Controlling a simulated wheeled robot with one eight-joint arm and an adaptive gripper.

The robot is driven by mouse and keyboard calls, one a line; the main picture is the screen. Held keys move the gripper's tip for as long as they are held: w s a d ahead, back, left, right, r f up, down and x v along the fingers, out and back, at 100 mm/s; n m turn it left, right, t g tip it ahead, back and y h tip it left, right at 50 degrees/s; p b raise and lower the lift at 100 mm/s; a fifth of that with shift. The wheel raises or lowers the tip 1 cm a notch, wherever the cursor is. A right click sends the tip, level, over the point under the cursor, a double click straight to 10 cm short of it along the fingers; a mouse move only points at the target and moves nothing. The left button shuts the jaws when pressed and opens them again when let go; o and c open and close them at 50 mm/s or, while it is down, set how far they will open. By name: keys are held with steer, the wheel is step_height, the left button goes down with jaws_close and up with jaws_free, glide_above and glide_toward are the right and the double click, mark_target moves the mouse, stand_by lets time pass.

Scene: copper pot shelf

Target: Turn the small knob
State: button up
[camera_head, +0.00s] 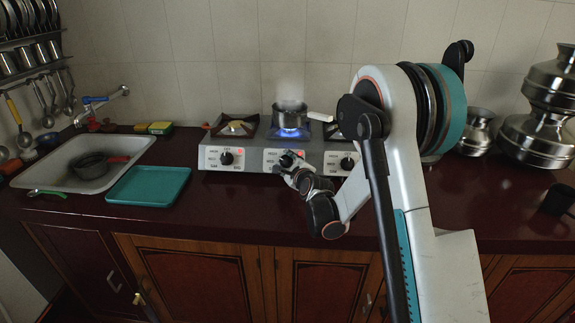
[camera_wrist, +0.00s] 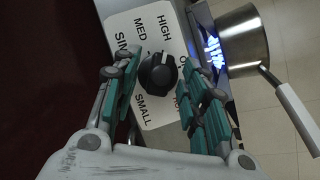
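The black knob (camera_wrist: 158,73) sits on a white dial plate (camera_wrist: 128,32) marked HIGH, MED, SIM and SMALL in the wrist view. My gripper (camera_wrist: 159,66) is open, with one teal finger on each side of the knob and visible gaps between. In the head view my gripper (camera_head: 289,162) is at the stove's middle panel and largely hides that knob. A small metal pot (camera_head: 290,115) with a white handle stands on the middle burner over a blue flame. The pot also shows in the wrist view (camera_wrist: 236,42).
The stove has a left knob (camera_head: 227,158) and a right knob (camera_head: 347,163). A teal tray (camera_head: 149,187) and a sink (camera_head: 66,177) holding a dark pan (camera_head: 92,166) lie left. Shiny metal pots (camera_head: 537,138) stand right. The counter before the stove is clear.

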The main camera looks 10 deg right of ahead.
jaws_close()
steer(key=shift+r+n, duration=0.1)
steer(key=shift+n, duration=0.2)
steer(key=n+g+p, duration=0.1)
steer(key=n, duration=0.1)
steer(key=shift+d+r+n+y, duration=0.1)
steer(key=shift+r+n+y, duration=0.05)
steer(key=shift+n+y, duration=0.25)
steer(key=n+g+p, duration=0.2)
steer(key=n, duration=0.2)
steer(key=shift+w+r, duration=0.1)
steer(key=shift+r, duration=0.1)
steer(key=n+g+p, duration=0.1)
steer(key=n, duration=0.2)
steer(key=shift+w+n+g, duration=0.1)
steer(key=shift+n+g, duration=0.2)
steer(key=shift+g, duration=0.1)
steer(key=shift+n+g+p, duration=0.5)
steer(key=shift+n+p, duration=0.1)
steer(key=shift+n, duration=0.5)
steer(key=shift+h, duration=0.3)
